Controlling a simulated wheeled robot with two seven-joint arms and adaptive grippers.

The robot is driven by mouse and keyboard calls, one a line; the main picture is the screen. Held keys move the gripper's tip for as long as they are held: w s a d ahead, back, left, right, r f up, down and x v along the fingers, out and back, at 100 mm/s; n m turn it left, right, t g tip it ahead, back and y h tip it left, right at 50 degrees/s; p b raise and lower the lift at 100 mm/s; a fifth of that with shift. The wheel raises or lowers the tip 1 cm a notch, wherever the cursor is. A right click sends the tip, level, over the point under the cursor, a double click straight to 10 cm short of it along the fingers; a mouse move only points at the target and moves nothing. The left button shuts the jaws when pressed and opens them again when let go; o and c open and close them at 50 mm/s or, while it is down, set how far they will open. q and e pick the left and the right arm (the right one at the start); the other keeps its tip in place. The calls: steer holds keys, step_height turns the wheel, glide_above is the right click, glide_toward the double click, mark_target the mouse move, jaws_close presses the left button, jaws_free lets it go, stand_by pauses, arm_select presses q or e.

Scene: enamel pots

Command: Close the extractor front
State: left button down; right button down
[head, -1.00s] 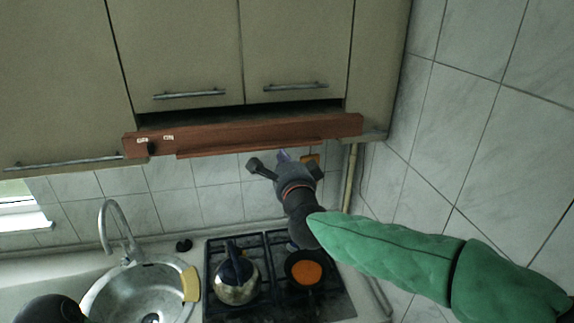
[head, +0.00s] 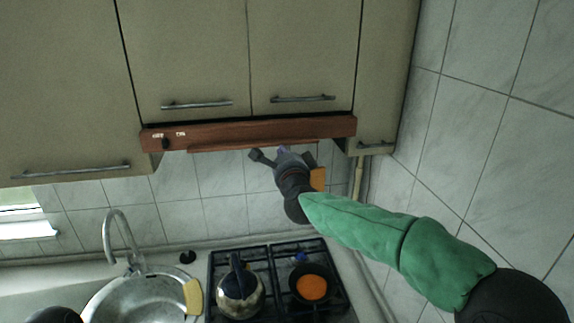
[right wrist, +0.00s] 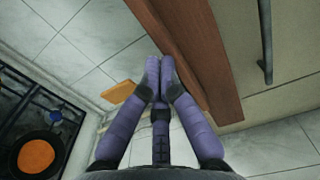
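The extractor front (head: 250,132) is a long reddish-brown wooden panel beneath the wall cabinet doors, with a dark knob at its left end. It sits close under the doors, with only a thin dark line above it. My right gripper (head: 283,150) is at the panel's lower edge, right of its middle. In the right wrist view, its purple fingers (right wrist: 158,75) have their tips together with nothing between them, beside the brown panel (right wrist: 190,50). I cannot tell whether they touch it. My left gripper is out of view.
Below is a gas hob (head: 265,275) with a kettle (head: 238,288) and a pan (head: 318,286) with orange contents. A sink (head: 135,298) with a tap is at left. A tiled wall (head: 490,130) bounds the right side. Bar handles (head: 197,104) stick out from the cabinet doors.

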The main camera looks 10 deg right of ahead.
steer(key=w, duration=0.5)
steer(key=shift+w+d, duration=0.1)
steer(key=shift+d, duration=0.05)
steer(key=shift+r, duration=0.1)
steer(key=shift+d, duration=0.1)
